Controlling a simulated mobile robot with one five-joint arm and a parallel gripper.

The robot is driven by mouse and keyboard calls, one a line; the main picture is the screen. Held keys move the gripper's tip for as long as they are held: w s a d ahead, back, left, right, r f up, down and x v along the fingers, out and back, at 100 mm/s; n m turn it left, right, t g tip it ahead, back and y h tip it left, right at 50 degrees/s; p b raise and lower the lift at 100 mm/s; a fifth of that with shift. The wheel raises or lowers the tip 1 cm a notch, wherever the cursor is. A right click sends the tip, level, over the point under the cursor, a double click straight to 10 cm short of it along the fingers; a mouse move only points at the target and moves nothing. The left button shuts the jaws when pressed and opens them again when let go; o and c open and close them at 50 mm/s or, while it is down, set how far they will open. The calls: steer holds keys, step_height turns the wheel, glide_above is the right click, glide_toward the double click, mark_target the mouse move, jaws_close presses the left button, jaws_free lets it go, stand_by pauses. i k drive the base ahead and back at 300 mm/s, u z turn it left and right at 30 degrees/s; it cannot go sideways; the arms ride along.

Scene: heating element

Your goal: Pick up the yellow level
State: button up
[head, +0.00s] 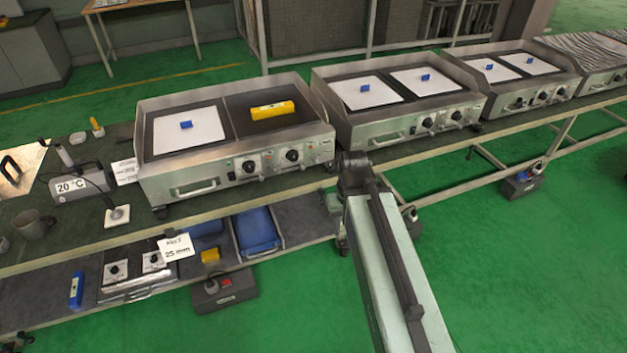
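The yellow level (272,110) lies flat on the dark right-hand plate of the nearest steel heating unit (243,172). It has a small dark label or vial on its top. My arm reaches up from the bottom right. Its dark end, with my gripper (353,165), is in front of the unit's front right corner. It is to the right of the level, lower in the picture and apart from it. The fingers cannot be made out, and nothing can be seen held there.
A white sheet with a blue piece (186,125) covers the left plate. More heating units (405,126) stand to the right. At left are a 20 °C sign (71,186) and a mug (33,223). The lower shelf holds a blue tray (257,231).

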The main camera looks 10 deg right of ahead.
mark_target(283, 108)
steer(key=z, duration=0.9)
steer(key=i, duration=2.1)
steer(key=u, duration=3.65)
steer(key=i, duration=1)
steer(key=u, duration=0.05)
